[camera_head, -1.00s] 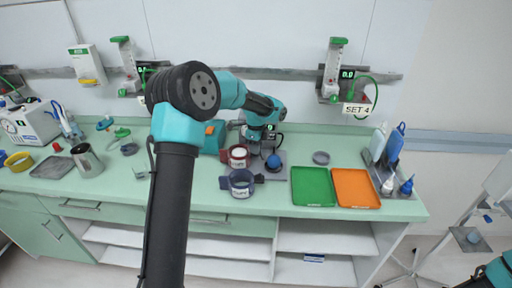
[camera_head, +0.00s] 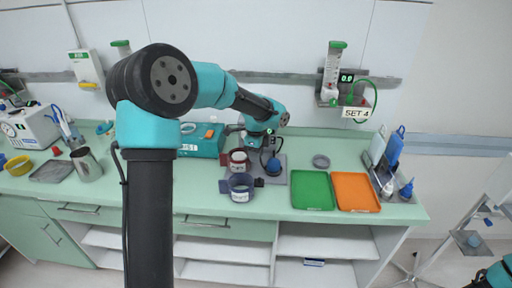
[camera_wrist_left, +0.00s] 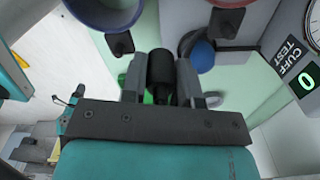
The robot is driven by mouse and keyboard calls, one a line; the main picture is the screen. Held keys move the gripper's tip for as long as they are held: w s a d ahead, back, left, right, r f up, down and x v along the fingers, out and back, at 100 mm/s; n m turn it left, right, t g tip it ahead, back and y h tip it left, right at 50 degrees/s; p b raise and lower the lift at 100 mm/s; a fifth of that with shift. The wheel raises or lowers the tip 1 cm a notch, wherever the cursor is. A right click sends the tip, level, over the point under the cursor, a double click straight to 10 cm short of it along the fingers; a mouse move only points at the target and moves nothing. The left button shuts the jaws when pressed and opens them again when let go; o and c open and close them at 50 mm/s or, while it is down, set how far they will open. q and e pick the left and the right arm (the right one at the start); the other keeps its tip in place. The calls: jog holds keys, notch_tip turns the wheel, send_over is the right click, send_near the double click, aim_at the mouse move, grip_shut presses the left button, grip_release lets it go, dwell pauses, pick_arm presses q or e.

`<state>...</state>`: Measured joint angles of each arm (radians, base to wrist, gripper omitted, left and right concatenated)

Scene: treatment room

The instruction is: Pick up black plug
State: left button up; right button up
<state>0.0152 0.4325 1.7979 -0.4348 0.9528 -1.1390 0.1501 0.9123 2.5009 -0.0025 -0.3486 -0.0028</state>
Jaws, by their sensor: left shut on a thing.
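The black plug (camera_wrist_left: 160,68) is a dark cylinder in the left wrist view, between the two grey fingers of my left gripper (camera_wrist_left: 160,85). The gripper is shut on it. In the head view my left gripper (camera_head: 257,141) is over the back of the counter, behind the cups, and the plug cannot be made out there. My right gripper is out of view; only a bit of that arm shows at the lower right corner.
A red-banded cup (camera_head: 238,164), a dark blue cup (camera_head: 241,187) and a blue ball (camera_head: 273,163) stand close to my left gripper. A teal box (camera_head: 205,143) is to its left. Green (camera_head: 313,190) and orange (camera_head: 356,192) trays lie to the right. A gauge (camera_wrist_left: 312,30) is near.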

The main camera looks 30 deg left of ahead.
pick_arm(q)
jog(key=s+d, duration=0.4)
jog(key=s, duration=0.3)
jog(key=shift+d+r, duration=0.15)
jog(key=shift+r, duration=0.25)
